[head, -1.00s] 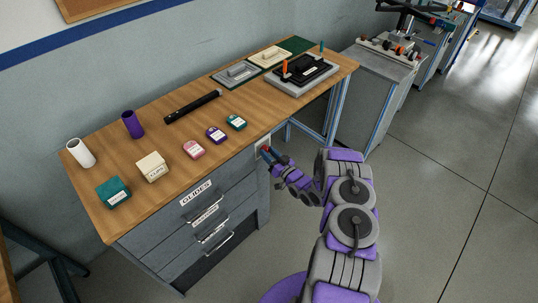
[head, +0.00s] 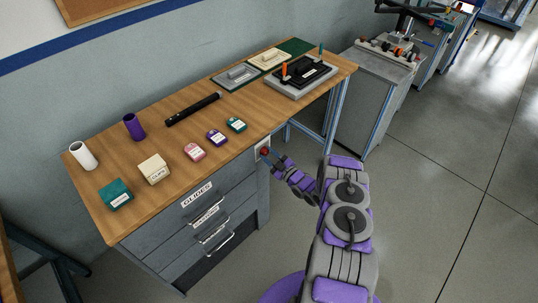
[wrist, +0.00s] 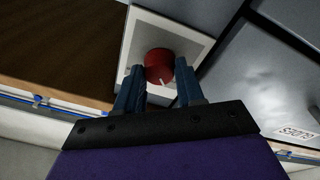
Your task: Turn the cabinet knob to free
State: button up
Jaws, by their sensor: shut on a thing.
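The red round knob (wrist: 159,63) sits on a pale square plate (wrist: 190,39) on the cabinet. A short white mark shows on the knob's lower edge in the wrist view. My gripper (wrist: 157,72) has one blue finger on each side of the knob and is shut on it. In the head view, my gripper (head: 269,155) reaches the plate at the right end of the drawer front, below the tabletop edge. The knob (head: 265,151) is small and partly hidden there. The grey cabinet (head: 215,225) has several drawers, the top one labelled "GLIDES".
The wooden tabletop (head: 125,220) above carries several small boxes, two cylinders, a black bar (head: 193,109) and fixtures at the far end. A grey bench (head: 365,80) stands beyond. The floor (head: 440,190) to the right is clear.

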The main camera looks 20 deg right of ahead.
jog(key=shift+f+n, duration=0.15)
jog(key=shift+n, duration=0.35)
jog(key=o, duration=0.8)
jog(key=shift+o, duration=1.2)
jog(key=shift+d, duration=0.1)
jog(key=p+v, duration=0.4)
jog(key=v, duration=1.3)
jog(key=shift+s, duration=0.15)
jog(key=shift+d, duration=0.1)
